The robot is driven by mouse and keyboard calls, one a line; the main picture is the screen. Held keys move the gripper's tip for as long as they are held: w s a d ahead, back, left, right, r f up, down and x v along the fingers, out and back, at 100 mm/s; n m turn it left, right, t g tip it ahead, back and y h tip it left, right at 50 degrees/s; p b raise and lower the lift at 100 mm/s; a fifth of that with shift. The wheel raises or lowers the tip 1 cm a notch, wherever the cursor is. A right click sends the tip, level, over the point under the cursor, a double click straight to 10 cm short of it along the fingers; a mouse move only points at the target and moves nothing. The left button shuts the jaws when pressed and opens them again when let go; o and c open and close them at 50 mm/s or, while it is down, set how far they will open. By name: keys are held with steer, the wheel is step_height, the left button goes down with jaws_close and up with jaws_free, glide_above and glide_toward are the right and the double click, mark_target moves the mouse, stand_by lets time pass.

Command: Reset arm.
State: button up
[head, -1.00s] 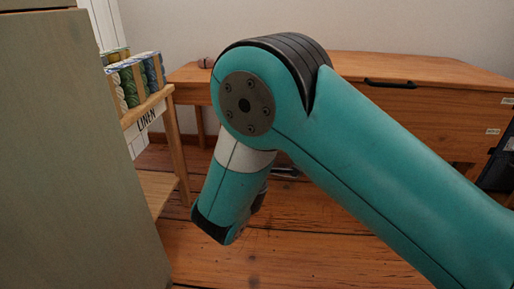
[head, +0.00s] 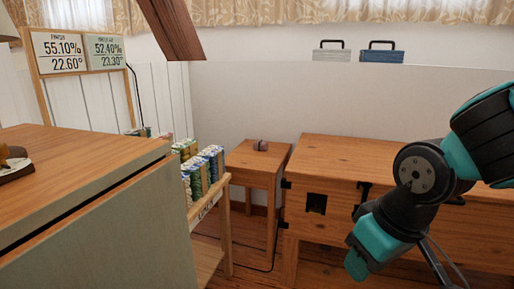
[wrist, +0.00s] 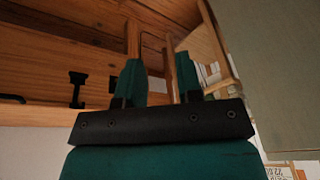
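My gripper (wrist: 159,62) shows in the wrist view with its two teal fingers apart and nothing between them. Beyond the fingers are wooden furniture legs and the floor, out of reach of the fingertips as far as I can tell. In the head view my teal and black arm is bent at the right edge, in front of the wooden chest (head: 330,155). Its lower end hangs before the chest's front; the fingers cannot be made out there.
A grey-green cabinet with a wooden top (head: 70,185) fills the left. A small side table (head: 258,155) bears a small round object (head: 261,145). A slanted timber (head: 172,28) crosses above. A little floor shows between rack and chest.

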steer(key=s+a+r+n+g+y+p, duration=0.2)
steer(key=s+r+p, duration=0.2)
steer(key=s+r, duration=0.6)
step_height(320, 180, up, 36)
steer(key=p, duration=3.6)
steer(key=shift+d+f+p, duration=0.15)
steer(key=shift+f+p, duration=0.05)
steer(key=shift+p, duration=0.15)
steer(key=shift+s, duration=0.1)
